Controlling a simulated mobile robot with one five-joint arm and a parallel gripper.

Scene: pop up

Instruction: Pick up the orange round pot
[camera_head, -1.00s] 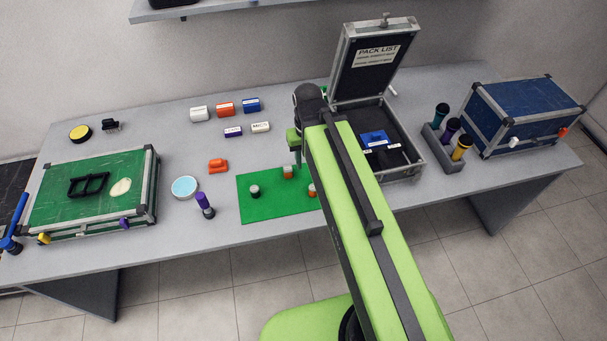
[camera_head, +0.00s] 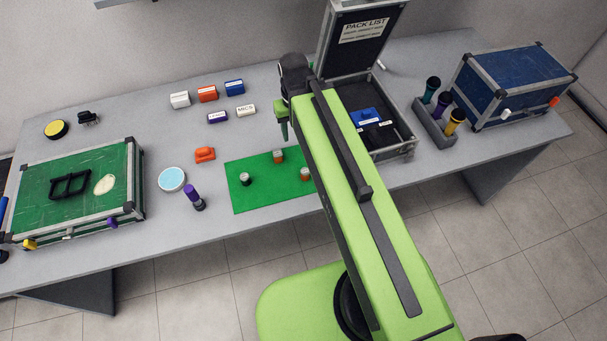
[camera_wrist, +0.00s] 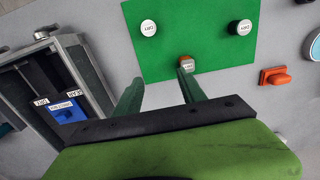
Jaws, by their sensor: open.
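A small round pot with an orange body and pale lid (camera_head: 278,156) stands near the back edge of the green mat (camera_head: 242,203). It also shows in the wrist view (camera_wrist: 186,64), just beyond my right fingertip. A second orange-looking pot (camera_head: 305,174) stands nearer the front, close to my arm; only its white labelled lid shows clearly in the wrist view (camera_wrist: 148,28). A dark pot with a pale lid (camera_head: 245,179) stands at the mat's left. My gripper (camera_wrist: 162,83) is open and empty, its fingers pointing toward the mat. In the head view my gripper (camera_head: 283,122) is behind the mat.
An open case (camera_head: 407,148) with an upright lid stands right of my arm. An orange block-like item (camera_head: 205,154), a light-blue disc (camera_head: 172,179) and a purple-topped cylinder (camera_head: 194,197) lie left of the mat. Several coloured boxes stand behind. A green-topped case (camera_head: 125,182) is at left.

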